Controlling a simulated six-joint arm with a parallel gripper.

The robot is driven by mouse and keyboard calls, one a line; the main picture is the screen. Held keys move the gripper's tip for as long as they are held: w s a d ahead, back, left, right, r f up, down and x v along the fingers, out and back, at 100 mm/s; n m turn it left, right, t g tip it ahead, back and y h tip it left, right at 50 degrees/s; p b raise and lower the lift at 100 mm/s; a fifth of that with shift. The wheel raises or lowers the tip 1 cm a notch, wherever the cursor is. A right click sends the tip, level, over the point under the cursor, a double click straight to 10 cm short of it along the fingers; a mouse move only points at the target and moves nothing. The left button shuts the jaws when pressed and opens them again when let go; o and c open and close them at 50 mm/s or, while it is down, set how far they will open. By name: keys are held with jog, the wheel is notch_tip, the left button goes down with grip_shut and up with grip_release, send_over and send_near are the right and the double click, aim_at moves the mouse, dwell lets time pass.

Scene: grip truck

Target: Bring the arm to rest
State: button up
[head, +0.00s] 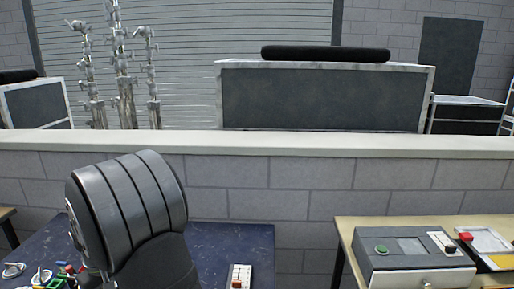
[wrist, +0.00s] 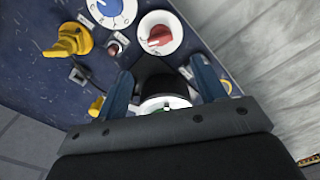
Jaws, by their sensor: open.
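My gripper (wrist: 162,68) shows in the wrist view with its two blue fingers spread apart. A dark rounded object with a white ring (wrist: 165,103) lies between or beyond the fingers; I cannot tell whether they touch it. Below the fingers is a dark blue panel (wrist: 40,85), with knobs and dials close by. In the head view my grey arm link stands at the lower left, and my gripper is out of sight.
In the wrist view a white dial with a red knob (wrist: 160,33), a blue dial (wrist: 111,10) and a yellow knob (wrist: 68,41) stand near the fingers. In the head view a grey control box (head: 412,262) sits on a wooden table at right. A low wall (head: 310,185) runs behind.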

notch_tip(320, 180, down, 11)
jog(key=shift+r, duration=0.2)
jog(key=shift+n, duration=0.7)
jog(key=shift+r+n, duration=0.3)
jog(key=shift+r, duration=0.05)
notch_tip(320, 180, up, 17)
notch_tip(320, 180, down, 16)
jog(key=m, duration=0.9)
jog(key=shift+a+f, duration=0.1)
jog(key=shift+s+f+m, duration=0.1)
jog(key=shift+f+m, duration=0.4)
jog(key=shift+f, duration=0.35)
jog(key=shift+o, duration=0.5)
